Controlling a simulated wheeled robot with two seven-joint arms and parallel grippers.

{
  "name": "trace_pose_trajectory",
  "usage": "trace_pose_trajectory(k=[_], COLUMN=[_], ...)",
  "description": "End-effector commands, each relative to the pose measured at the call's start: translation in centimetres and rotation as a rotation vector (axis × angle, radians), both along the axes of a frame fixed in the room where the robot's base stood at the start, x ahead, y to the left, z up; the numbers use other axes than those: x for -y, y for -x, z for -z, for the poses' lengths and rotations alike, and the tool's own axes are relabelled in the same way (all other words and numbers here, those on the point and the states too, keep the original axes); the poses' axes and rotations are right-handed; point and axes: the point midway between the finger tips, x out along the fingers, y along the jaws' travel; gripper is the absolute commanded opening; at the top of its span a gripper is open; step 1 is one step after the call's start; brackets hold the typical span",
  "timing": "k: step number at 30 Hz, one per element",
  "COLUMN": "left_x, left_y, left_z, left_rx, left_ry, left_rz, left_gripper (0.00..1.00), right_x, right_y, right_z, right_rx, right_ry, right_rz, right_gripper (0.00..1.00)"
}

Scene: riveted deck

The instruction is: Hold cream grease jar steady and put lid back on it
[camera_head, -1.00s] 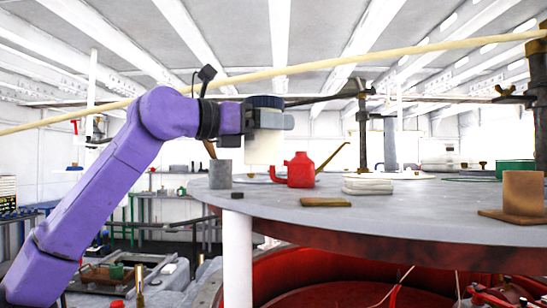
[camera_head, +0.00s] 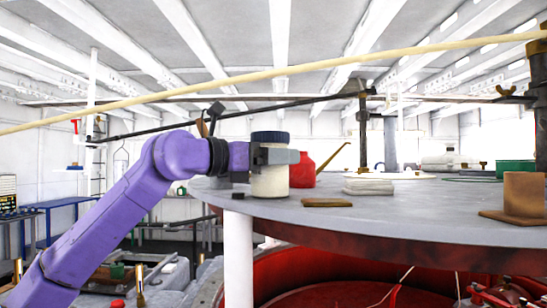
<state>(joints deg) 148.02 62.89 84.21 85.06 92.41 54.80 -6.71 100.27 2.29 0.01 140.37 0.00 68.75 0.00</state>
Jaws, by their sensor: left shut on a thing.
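The cream grease jar (camera_head: 270,184) is upright near the left edge of the round grey table. A dark blue lid (camera_head: 270,137) shows on its top; I cannot tell how firmly it sits. My left gripper (camera_head: 274,157) is shut on the jar's upper part, just below the lid, with a grey finger across the jar's near side. The jar's base looks at or just above the table top (camera_head: 390,215); I cannot tell if it touches. My right gripper is not in view.
A red can (camera_head: 302,171) stands close behind the jar on the right. A flat brown piece (camera_head: 326,202), a pale stack (camera_head: 368,186) and a brown cylinder on a base (camera_head: 524,193) lie further right. The front middle is clear.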

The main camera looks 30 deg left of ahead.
Motion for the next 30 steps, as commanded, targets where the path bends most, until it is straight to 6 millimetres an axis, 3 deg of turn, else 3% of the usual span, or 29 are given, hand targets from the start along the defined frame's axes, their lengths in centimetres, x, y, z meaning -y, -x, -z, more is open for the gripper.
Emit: trace_pose_trajectory(k=[5, 6, 7, 17, 30], left_x=[0.0, 0.0, 0.0, -0.2, -4.1], left_y=[0.0, 0.0, 0.0, 0.4, 9.0], left_z=[0.4, 0.3, 0.3, 0.0, 0.2], left_rx=[0.002, 0.0, 0.0, 0.002, 0.002], left_ry=[0.0, 0.0, -0.001, 0.001, 0.0], left_rz=[0.0, 0.0, 0.0, -0.001, 0.0], left_gripper=[0.0, 0.91, 1.0, 1.0, 1.0], right_x=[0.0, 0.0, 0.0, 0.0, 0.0], right_y=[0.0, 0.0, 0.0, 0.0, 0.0], right_z=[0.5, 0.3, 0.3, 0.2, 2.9], right_rx=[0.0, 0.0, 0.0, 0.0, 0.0], right_ry=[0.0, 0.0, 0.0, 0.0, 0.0], right_rz=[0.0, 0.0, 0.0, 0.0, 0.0], right_gripper=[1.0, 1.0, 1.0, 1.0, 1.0])
